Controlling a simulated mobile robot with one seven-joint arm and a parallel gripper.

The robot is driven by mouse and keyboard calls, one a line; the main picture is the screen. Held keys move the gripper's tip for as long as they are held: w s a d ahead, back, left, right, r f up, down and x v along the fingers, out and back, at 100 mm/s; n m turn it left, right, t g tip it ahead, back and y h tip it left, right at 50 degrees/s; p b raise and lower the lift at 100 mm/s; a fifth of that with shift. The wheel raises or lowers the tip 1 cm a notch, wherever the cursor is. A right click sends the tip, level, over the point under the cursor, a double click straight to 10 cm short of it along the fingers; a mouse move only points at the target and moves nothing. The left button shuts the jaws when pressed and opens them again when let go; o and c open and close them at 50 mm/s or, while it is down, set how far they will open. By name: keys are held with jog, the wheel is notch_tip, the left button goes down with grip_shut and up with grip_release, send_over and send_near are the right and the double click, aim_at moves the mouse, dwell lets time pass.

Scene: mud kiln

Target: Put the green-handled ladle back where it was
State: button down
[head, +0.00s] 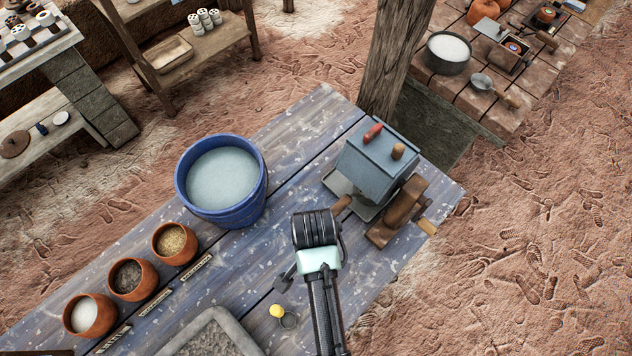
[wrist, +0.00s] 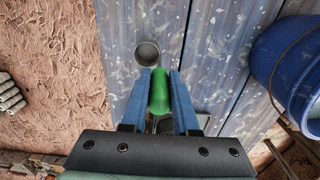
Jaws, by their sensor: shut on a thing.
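My gripper (wrist: 159,95) is shut on the green handle (wrist: 159,88) of the ladle, between its two blue fingers in the wrist view. A round grey metal cup (wrist: 147,52) shows just beyond the handle, over the blue-grey planks; I cannot tell whether it joins this handle. In the head view my gripper is over the table (head: 255,285), right of the blue bucket (head: 248,208). The green handle is hidden there by the wrist. A small cup with a yellow knob or handle end (head: 277,311) is near my arm.
Several clay pots (head: 133,279) line the left side. A stone tray (head: 175,343) lies at the front.

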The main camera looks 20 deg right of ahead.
jog(key=shift+f, duration=1.55)
jog(key=shift+f, duration=0.15)
jog(key=c, duration=0.7)
grip_release()
